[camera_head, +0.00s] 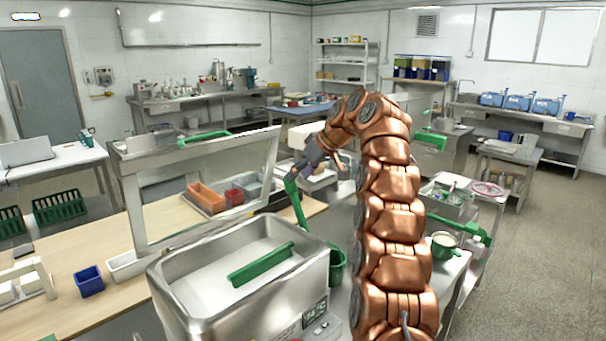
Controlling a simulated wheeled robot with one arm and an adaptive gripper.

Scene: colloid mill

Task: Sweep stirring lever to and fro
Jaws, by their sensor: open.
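A green lever (296,203) stands upright and slightly tilted near the middle of the view, behind the right end of the steel basin. I take it to be the stirring lever. My gripper (298,171) is at its upper end, reaching down and left from my copper arm. The gripper is open. Its fingers are small and dark here, and I cannot tell whether they touch the lever or surround it.
A steel basin (185,307) with a green bar (262,264) stands in front. A framed clear screen (135,212) is left of the lever, with an orange bin (206,197) behind it. A side cart with a pink wheel (487,189) is right of my arm. Open floor (540,250) lies farther right.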

